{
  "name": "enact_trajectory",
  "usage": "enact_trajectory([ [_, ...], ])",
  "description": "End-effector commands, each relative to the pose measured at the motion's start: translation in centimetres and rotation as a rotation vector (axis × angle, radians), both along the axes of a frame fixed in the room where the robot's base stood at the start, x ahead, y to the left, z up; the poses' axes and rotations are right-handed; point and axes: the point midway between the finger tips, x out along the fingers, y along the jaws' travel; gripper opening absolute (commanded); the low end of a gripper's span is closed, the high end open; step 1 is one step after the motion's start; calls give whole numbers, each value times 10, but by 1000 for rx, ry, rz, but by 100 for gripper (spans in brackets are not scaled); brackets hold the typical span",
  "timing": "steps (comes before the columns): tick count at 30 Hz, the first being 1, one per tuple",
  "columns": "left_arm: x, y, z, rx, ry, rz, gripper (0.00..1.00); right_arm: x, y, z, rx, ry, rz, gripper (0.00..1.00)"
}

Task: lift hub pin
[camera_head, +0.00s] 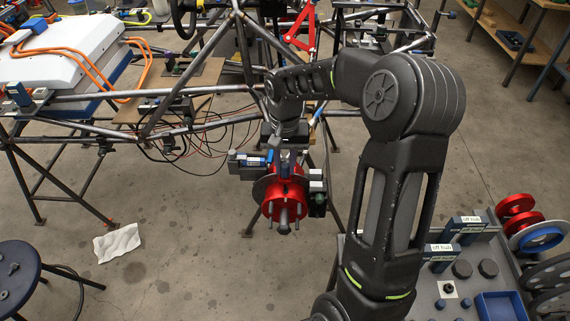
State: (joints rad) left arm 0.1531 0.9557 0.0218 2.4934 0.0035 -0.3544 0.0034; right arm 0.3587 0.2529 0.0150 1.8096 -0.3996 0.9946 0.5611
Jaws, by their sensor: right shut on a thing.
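A red wheel hub (287,193) with a dark disc and a protruding grey spindle sits at the lower middle of the chassis. My right arm comes in from the bottom right and bends over to it. My right gripper (286,159) points down at the top edge of the hub. It is shut on a small part there, seemingly the hub pin, which the fingers mostly hide. I cannot tell whether the pin is clear of the hub. My left gripper is not in view.
The tube chassis (190,94) crosses the upper left and carries a white battery box (70,50) with orange cables. A grey parts table (440,306) with labelled holders, red rings (515,206) and a blue tray (501,306) stands at lower right. A dark stool (20,268) is at lower left.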

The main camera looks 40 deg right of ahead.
Motion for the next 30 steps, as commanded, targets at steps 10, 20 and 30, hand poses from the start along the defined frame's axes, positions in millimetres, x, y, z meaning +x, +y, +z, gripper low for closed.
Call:
enact_trajectory([
  [10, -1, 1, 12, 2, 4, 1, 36, 1, 0, 27, -1, -3, 1, 0],
  [20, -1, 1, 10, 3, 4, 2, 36, 1, -1, 27, -2, -5, 0, 26],
  [30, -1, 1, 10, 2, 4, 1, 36, 0, 0, 26, -1, -1, 0, 43],
])
